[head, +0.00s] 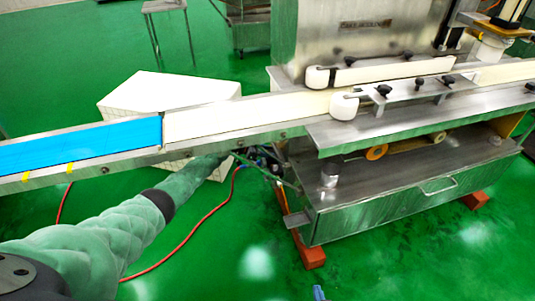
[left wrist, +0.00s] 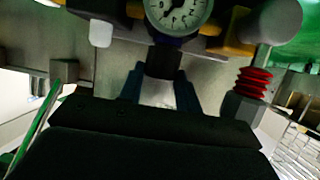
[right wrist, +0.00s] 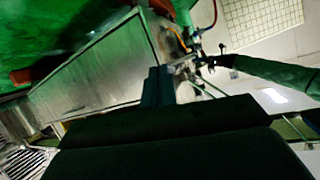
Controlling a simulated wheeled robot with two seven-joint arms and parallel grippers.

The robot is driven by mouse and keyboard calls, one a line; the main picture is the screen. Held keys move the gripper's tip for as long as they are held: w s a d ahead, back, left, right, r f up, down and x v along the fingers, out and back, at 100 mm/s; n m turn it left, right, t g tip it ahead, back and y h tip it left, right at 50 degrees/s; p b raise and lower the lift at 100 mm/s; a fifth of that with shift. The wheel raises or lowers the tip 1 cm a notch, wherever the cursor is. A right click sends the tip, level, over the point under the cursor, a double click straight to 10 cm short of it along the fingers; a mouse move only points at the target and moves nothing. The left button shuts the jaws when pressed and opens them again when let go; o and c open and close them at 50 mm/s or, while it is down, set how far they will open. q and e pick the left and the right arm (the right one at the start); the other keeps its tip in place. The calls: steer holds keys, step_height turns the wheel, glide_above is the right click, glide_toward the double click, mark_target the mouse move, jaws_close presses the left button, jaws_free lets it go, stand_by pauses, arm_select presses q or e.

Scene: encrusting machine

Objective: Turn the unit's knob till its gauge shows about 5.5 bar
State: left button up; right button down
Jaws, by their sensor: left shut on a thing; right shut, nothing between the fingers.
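The unit's round white gauge (left wrist: 180,12) shows at the top of the left wrist view, its upper part cut off by the frame. Its dark numerals show, but I cannot read its pressure. The dark knob (left wrist: 163,62) is below the gauge in that picture, between the blue fingers of my left gripper (left wrist: 161,85), which is shut on it. In the head view my left gripper (head: 238,156) reaches under the conveyor and the unit is mostly hidden. My right gripper (right wrist: 158,82) is shut and empty; only its blue tip (head: 318,293) shows at the bottom of the head view.
The conveyor with a blue belt (head: 80,145) runs above my left forearm. The steel machine (head: 420,190) with a drawer stands to the right. A red hose (head: 205,218) lies on the green floor. A red ribbed part (left wrist: 254,84) is beside the left gripper.

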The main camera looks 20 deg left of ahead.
arm_select(q)
steer(key=shift+g, duration=0.3)
arm_select(e)
steer(key=r, duration=0.1)
steer(key=w+r+t, duration=0.1)
steer(key=r, duration=0.1)
steer(key=shift+w+a+r, duration=0.1)
steer(key=shift+w+r, duration=0.15)
steer(key=shift+w, duration=0.15)
arm_select(q)
steer(key=o, duration=1)
steer(key=shift+c, duration=0.2)
steer(key=shift+a, duration=0.1)
steer(key=shift+s+a+r, duration=0.15)
steer(key=shift+a, duration=0.15)
steer(key=p+v, duration=0.1)
steer(key=v, duration=0.6)
arm_select(e)
steer(key=s+f+g, duration=0.2)
steer(key=s+f, duration=0.2)
steer(key=f, duration=0.3)
steer(key=s+d+f+g, duration=0.1)
steer(key=s+f+g, duration=0.2)
steer(key=s+f, duration=0.2)
steer(key=shift+f+h, duration=0.3)
steer(key=shift+f, duration=0.55)
steer(key=shift+s, duration=0.1)
